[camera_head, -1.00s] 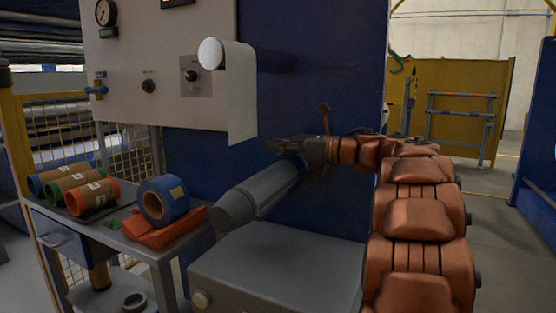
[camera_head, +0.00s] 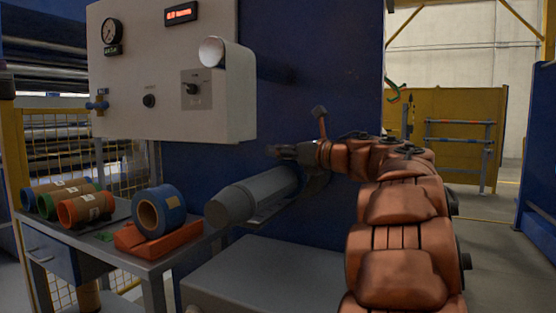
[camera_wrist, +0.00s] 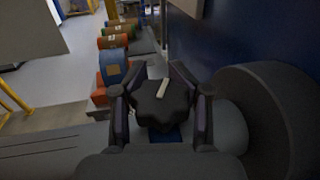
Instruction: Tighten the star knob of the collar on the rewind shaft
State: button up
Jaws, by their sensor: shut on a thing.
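The star knob (camera_wrist: 162,102) is black with lobes and a pale bar mark on top. In the wrist view it sits between the two dark fingers of my gripper (camera_wrist: 163,108), which is shut on it. In the head view my gripper (camera_head: 286,151) is above the far part of the grey rewind shaft (camera_head: 258,194), and the knob cannot be made out there. A large dark round part (camera_wrist: 262,115), likely the collar, stands right of the knob in the wrist view; my arm and gripper mostly hide that area in the head view.
A grey control panel (camera_head: 150,80) with a gauge is behind at the left. A side table (camera_head: 128,262) holds several coloured rolls and a blue-wrapped roll (camera_head: 160,211) on an orange block (camera_head: 160,236). A grey cabinet (camera_head: 262,278) is below the shaft. Floor is open at the right.

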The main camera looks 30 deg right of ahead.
jog(key=h, duration=0.1)
jog(key=m+h+b, duration=0.1)
jog(key=m+h, duration=0.1)
jog(key=shift+d+f+t+h+b, duration=0.15)
jog(key=shift+d+t+h+b, duration=0.15)
jog(key=shift+t, duration=0.1)
jog(key=m+h, duration=0.2)
jog(key=h, duration=0.1)
jog(key=shift+d+r+m, duration=0.15)
jog(key=shift+r+m, duration=0.05)
jog(key=shift+m, duration=0.1)
jog(key=shift+d+f+m+h, duration=0.15)
jog(key=shift+m+h, duration=0.3)
jog(key=shift+h, duration=0.3)
jog(key=shift+d+r+m+h, duration=0.15)
jog(key=shift+m+h, duration=0.3)
jog(key=shift+h, duration=0.3)
jog(key=shift+c, duration=0.2)
jog(key=shift+f, duration=0.1)
jog(key=o, duration=1)
jog(key=shift+d, duration=0.1)
